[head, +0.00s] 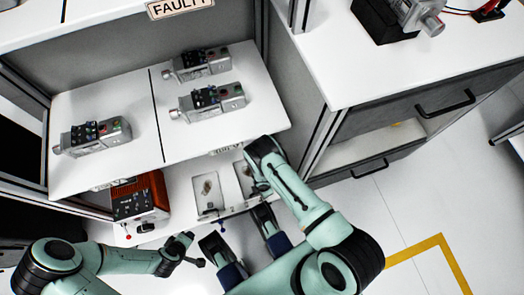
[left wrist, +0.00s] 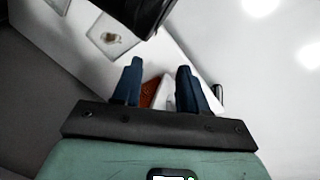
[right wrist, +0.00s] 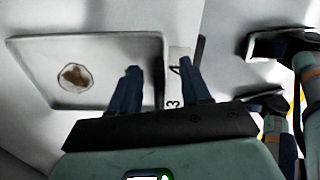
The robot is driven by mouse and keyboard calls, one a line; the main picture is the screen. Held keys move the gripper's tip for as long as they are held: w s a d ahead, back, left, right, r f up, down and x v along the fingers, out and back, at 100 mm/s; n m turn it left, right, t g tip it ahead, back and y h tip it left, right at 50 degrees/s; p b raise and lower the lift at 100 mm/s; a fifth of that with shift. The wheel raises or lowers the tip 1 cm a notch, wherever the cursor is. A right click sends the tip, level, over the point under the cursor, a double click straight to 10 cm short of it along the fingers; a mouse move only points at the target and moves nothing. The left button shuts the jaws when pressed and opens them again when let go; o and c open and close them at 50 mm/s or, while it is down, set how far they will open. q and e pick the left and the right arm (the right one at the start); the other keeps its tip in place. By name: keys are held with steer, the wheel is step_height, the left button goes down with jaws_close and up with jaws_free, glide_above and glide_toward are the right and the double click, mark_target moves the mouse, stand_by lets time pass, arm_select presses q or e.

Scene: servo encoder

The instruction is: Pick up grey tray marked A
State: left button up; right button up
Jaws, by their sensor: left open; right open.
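Two shallow grey trays lie on the white lower shelf in the head view, a left tray (head: 208,206) and a right tray (head: 240,171). I cannot read a letter A on either. My right gripper (head: 259,189) is over the right tray's right side. In the right wrist view, a tray (right wrist: 110,52) holds a small round brownish thing, and the open fingers (right wrist: 160,82) appear on either side of its right rim; contact cannot be told. My left gripper (head: 193,252) is open and empty in front of the shelf.
An orange and black box (head: 141,203) stands left of the trays. Several grey servo units (head: 212,102) sit on the upper shelf (head: 150,160), which overhangs the lower one. A white-topped drawer cabinet (head: 400,65) stands to the right. The floor at the lower right is clear.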

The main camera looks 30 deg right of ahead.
arm_select(q)
steer(key=shift+s+a+f+g+b, duration=0.15)
steer(key=shift+s+f+g+b, duration=0.25)
steer(key=shift+s+f, duration=0.75)
arm_select(e)
steer(key=shift+f, duration=1.15)
arm_select(q)
steer(key=shift+r, duration=0.15)
arm_select(e)
jaws_close()
arm_select(q)
steer(key=shift+s, duration=0.2)
arm_select(e)
steer(key=shift+s, duration=0.1)
